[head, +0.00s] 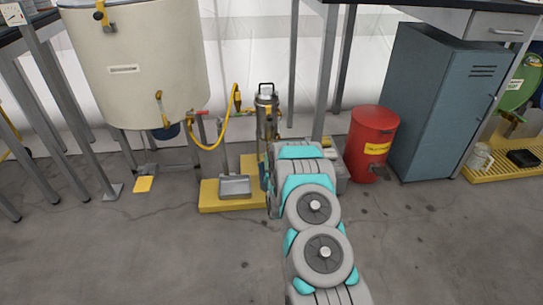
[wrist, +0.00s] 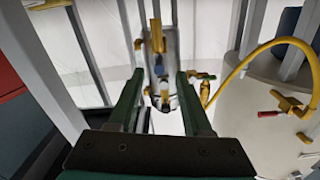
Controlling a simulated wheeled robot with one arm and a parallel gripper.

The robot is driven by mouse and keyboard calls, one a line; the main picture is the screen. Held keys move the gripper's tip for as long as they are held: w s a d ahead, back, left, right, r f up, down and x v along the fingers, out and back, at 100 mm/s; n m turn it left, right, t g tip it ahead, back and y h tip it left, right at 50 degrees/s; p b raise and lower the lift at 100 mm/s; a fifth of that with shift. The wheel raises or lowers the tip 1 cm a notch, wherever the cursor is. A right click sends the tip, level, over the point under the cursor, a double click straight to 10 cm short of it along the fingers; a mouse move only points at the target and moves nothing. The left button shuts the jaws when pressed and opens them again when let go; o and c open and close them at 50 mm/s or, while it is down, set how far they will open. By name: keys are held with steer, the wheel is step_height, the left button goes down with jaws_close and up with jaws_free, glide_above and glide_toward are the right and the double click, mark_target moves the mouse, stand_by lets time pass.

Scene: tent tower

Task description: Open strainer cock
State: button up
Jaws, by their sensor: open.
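The strainer (head: 266,103) is a shiny metal canister with a top handle, standing behind the yellow platform in the head view. In the wrist view, a metal body with brass-yellow fittings (wrist: 157,40) shows beyond and between my fingers, and I take it to be the strainer. My gripper (wrist: 160,76) has two dark green fingers, spread apart with nothing held. Contact with the fittings cannot be judged. In the head view my arm hides the gripper and the strainer's lower part.
A cream tank (head: 140,65) on legs stands left, with a yellow hose (head: 218,132) and a red-handled valve (head: 202,113). A yellow platform (head: 215,195) lies below. A red can (head: 370,145) and blue-grey locker (head: 440,100) stand right. Front floor is clear.

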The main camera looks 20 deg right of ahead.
steer(key=shift+v, duration=1.8)
steer(key=shift+a+r, duration=0.1)
